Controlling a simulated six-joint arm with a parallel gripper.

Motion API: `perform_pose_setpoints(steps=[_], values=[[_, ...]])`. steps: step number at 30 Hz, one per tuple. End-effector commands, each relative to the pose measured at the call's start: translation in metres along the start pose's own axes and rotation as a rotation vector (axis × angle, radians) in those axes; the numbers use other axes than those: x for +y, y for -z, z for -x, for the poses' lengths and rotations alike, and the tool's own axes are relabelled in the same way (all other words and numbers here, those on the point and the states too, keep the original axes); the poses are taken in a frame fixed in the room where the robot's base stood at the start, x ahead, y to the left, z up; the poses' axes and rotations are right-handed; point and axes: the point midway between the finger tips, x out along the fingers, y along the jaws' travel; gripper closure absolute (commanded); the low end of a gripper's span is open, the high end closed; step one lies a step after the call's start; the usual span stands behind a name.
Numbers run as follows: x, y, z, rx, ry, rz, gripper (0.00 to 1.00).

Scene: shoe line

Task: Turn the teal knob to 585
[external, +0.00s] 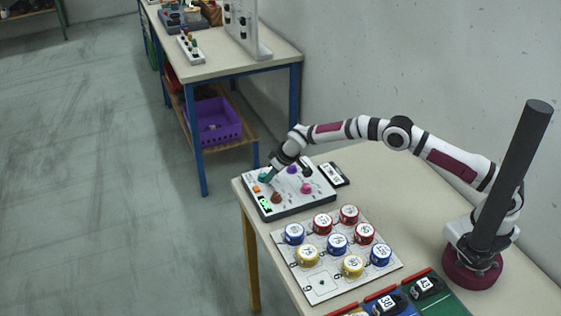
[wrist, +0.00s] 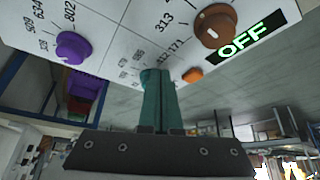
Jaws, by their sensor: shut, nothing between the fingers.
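The control panel (external: 290,204) lies at the table's far left corner. Its teal knob (external: 264,177) is at the panel's far left side, beside my gripper (external: 269,180). In the wrist view my gripper (wrist: 158,96) has its teal fingers shut together with nothing between them. The teal knob (wrist: 149,75) shows just at the fingertips, mostly hidden by them; I cannot tell whether they touch. Small numbers beside it are partly covered, and its setting cannot be read. The green display (wrist: 255,38) reads OFF.
Around the teal knob are a purple knob (wrist: 72,47), a brown knob (wrist: 214,25) and an orange button (wrist: 192,75). A pink knob (external: 306,188) is farther right. A board (external: 322,283) with several round coloured pieces stands nearer. A small black-and-white device (external: 334,174) lies beside the panel.

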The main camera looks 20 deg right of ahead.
Motion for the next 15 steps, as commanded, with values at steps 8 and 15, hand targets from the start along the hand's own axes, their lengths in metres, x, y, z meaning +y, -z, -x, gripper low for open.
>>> perform_pose_setpoints(steps=[8, 15], values=[[-0.002, 0.006, 0.021, 0.003, 0.001, 0.000, 1.00], [-0.002, 0.022, 0.052, 0.001, 0.000, 0.000, 1.00]])
